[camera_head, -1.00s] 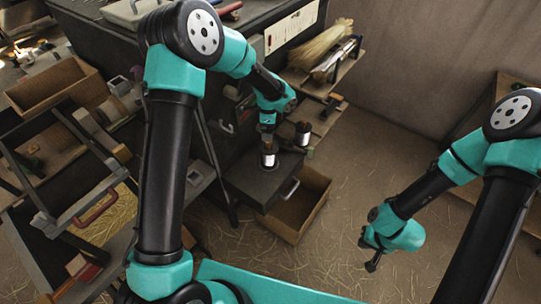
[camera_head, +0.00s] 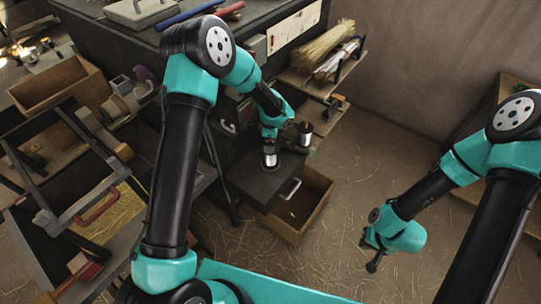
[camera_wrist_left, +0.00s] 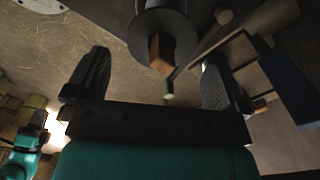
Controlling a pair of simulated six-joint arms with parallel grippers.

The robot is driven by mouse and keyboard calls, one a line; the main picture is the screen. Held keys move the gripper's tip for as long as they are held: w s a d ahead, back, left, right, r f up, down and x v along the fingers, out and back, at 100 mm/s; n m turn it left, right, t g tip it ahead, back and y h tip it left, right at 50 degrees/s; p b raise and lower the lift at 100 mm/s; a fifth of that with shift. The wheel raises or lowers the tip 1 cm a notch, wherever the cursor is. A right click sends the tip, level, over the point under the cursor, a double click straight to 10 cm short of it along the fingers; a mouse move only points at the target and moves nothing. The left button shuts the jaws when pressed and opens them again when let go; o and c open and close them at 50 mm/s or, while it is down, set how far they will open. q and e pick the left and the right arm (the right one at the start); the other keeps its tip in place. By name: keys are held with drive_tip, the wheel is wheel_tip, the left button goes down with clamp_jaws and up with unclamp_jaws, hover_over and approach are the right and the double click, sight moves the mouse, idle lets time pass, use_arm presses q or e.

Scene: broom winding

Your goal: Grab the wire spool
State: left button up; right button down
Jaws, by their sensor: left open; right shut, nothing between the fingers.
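A wire spool (camera_head: 270,161) with a silvery winding stands on the dark box top in the head view, directly below my left gripper (camera_head: 268,147). In the left wrist view a round dark spool flange (camera_wrist_left: 180,24) with a brown block-like end lies ahead, between the open fingers of my left gripper (camera_wrist_left: 156,60). I see no clear contact between fingers and spool. A second, similar spool (camera_head: 304,134) stands just behind and to the right. My right gripper (camera_head: 372,258) is shut and empty, low over the floor at the right.
An open wooden drawer (camera_head: 304,208) sits below the box top (camera_head: 262,187). A shelf with straw bundles (camera_head: 322,45) is behind. A rack with a red handle (camera_head: 97,208) stands at the left.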

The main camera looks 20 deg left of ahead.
sight(269, 162)
use_arm(q)
drive_tip(key=shift+w+f, duration=0.1)
drive_tip(key=shift+f, duration=2.5)
drive_tip(key=c, duration=1.6)
